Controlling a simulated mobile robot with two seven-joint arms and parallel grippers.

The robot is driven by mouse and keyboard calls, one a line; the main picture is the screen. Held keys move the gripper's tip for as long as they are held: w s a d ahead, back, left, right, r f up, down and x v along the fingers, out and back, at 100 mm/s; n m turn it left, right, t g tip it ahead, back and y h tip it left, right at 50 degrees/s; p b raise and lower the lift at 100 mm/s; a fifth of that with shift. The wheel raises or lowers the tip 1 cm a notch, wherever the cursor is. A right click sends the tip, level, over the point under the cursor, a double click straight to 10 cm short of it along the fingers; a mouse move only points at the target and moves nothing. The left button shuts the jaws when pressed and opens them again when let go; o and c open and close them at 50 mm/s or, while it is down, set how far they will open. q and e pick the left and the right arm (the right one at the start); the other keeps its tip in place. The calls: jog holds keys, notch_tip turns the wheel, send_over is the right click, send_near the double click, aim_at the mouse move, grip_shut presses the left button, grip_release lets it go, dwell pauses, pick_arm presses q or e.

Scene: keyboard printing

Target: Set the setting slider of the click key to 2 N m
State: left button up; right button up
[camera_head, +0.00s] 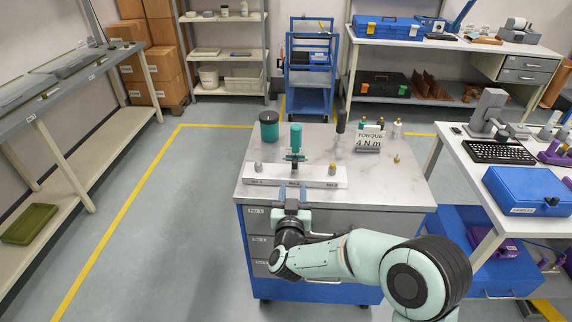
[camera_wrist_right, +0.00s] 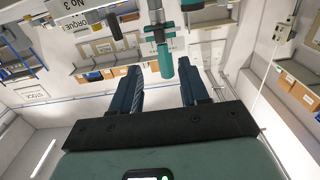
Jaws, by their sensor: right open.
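The click key (camera_head: 296,138), which I take to be the upright teal tool with a crossbar, stands at the middle place of a white block (camera_head: 320,180) on the cabinet top. In the right wrist view the teal tool (camera_wrist_right: 165,60) shows between the finger lines, apart from both fingers. My right gripper (camera_head: 292,191) is open and empty at the block's front edge, in front of the tool. Its two fingers show in the wrist view (camera_wrist_right: 158,70). The slider and its setting are too small to read. My left gripper is not in view.
A sign (camera_head: 368,140) reads "TORQUE 4 N m". A dark-lidded teal jar (camera_head: 269,127), a dark upright handle (camera_head: 341,121) and small bottles (camera_head: 396,130) stand behind the block. Small knobs stand at the block's left (camera_head: 258,167) and right (camera_head: 332,169). The cabinet's front right (camera_head: 400,190) is clear.

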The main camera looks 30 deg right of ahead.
aim_at(295, 165)
jog(key=p+x, duration=0.1)
jog(key=x, duration=1)
jog(key=shift+w+f, duration=0.1)
jog(key=shift+w, duration=0.15)
jog(key=shift+c, duration=0.3)
